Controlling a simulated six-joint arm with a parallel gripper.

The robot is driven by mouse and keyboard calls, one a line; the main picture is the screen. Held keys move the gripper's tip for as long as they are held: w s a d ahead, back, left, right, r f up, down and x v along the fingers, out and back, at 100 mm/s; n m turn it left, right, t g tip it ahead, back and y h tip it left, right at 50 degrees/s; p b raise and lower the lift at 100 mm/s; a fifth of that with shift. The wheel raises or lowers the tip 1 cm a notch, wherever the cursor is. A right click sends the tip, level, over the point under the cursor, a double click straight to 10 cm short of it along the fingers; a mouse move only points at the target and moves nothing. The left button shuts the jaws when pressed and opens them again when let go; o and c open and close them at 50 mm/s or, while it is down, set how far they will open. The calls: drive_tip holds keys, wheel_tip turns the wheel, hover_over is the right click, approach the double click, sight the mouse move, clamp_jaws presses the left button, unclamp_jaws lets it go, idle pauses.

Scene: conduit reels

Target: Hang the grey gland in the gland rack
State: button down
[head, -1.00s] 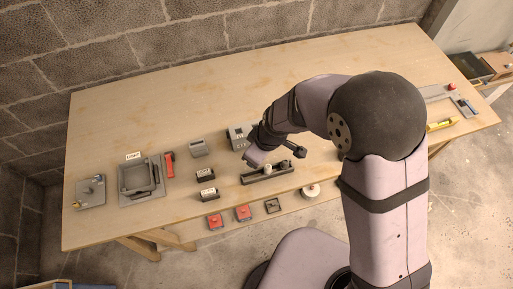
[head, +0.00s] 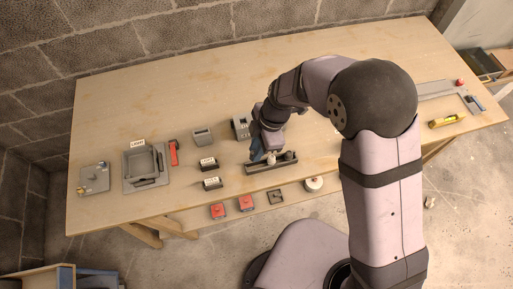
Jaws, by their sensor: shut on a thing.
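My gripper (head: 262,152) points down at the left half of a long dark tray (head: 263,170) near the front of the table, in the head view. It is shut on a small pale grey piece (head: 271,158), apparently the grey gland, at the tray. The fingertips are small and partly hidden. Another pale piece (head: 289,155) stands at the tray's right end. A grey slotted block (head: 240,128) stands just behind and left of my gripper, partly covered by it. I cannot tell for sure which holder is the gland rack.
Two small labelled dark holders (head: 211,183) and a grey block (head: 203,136) stand left of the tray. A grey bin (head: 145,163) and a red-handled tool (head: 174,153) lie farther left. The back of the table is clear.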

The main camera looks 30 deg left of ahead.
drive_tip(key=shift+f+b, duration=0.65)
drive_tip(key=shift+f, duration=0.6)
drive_tip(key=shift+f+b, duration=2)
drive_tip(key=shift+b, duration=0.2)
drive_tip(key=c, duration=1.3)
unclamp_jaws()
drive_tip(key=shift+r, duration=0.15)
drive_tip(key=shift+r+p, duration=2)
drive_tip(key=shift+r, duration=1.4)
